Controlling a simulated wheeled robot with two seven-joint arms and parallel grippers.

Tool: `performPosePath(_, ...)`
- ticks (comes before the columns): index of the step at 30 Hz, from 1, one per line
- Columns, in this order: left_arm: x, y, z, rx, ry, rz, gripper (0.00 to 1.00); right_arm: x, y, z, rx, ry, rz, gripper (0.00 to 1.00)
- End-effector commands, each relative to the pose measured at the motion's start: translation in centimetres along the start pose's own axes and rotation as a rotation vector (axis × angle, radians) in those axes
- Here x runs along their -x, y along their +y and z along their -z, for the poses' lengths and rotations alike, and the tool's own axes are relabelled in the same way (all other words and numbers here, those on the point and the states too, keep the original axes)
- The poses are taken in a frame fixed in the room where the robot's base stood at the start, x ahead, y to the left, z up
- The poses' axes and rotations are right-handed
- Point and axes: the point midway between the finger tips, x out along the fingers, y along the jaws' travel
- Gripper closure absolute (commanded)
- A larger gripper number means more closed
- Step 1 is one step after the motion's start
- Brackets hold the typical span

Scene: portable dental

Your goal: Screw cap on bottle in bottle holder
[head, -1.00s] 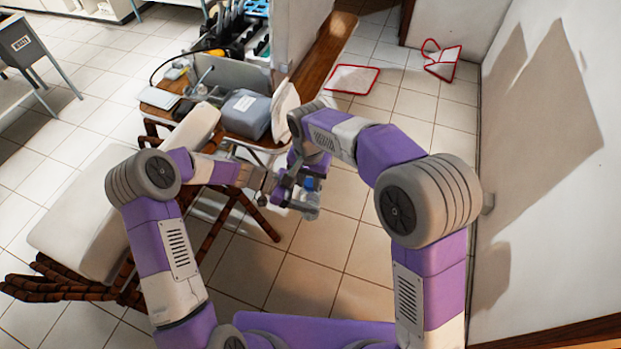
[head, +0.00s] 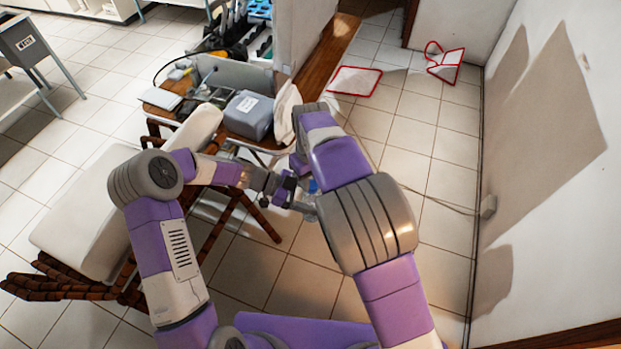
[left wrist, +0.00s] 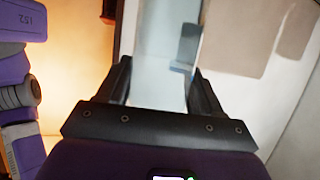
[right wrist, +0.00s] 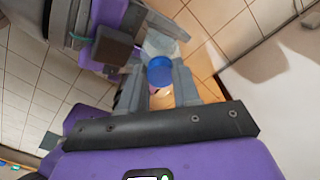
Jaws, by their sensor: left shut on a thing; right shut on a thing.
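The blue cap (right wrist: 160,70) sits between the fingers of my right gripper (right wrist: 158,84), which is shut on it. A clear, pale bottle (right wrist: 160,42) shows just past the cap in the right wrist view; whether the cap is threaded on cannot be told. My left gripper (left wrist: 161,75) is shut on the pale, see-through bottle, seen between its fingers (left wrist: 162,45). In the head view both grippers meet in front of the table, and a little blue (head: 313,186) shows there. My right arm hides most of this spot. I cannot make out a separate bottle holder.
A cream reclining chair (head: 85,215) with a brown frame stands at the left. A table at the back holds a grey box (head: 247,115). A white wall (head: 550,180) is at the right, with a cable on the floor beside it. Tiled floor lies clear below the grippers.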

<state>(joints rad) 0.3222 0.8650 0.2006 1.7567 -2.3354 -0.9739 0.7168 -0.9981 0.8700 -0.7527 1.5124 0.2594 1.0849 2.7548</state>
Motion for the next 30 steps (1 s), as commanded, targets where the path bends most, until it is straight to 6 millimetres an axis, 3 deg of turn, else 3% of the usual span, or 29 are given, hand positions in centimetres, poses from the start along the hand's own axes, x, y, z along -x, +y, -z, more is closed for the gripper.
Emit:
performPosePath(3, -0.01, 0.01, 0.02, 0.000, 0.000, 0.000, 1.00, -0.27, -0.15, 0.10, -0.290, 0.008, 0.008, 0.96)
performPosePath(9, 0.06, -0.07, 0.09, -0.002, 0.001, 0.002, 1.00, -0.92, -0.43, 0.62, -0.524, 0.035, 0.009, 0.96)
performPosePath(15, 0.14, -0.15, 0.17, -0.003, 0.002, 0.004, 1.00, -0.37, -0.39, 0.38, -0.613, 0.013, 0.006, 0.96)
performPosePath(26, 0.14, -0.15, 0.10, 0.000, 0.001, 0.005, 1.00, -0.15, -0.36, 0.25, -0.623, 0.005, 0.001, 0.96)
performPosePath(27, 0.14, -0.14, 0.09, 0.000, 0.001, 0.005, 1.00, -0.14, -0.36, 0.24, -0.622, 0.005, 0.001, 0.62)
performPosePath(30, 0.11, -0.11, 0.07, 0.000, 0.001, 0.004, 1.00, -0.12, -0.34, 0.21, -0.622, 0.004, 0.001, 0.47)
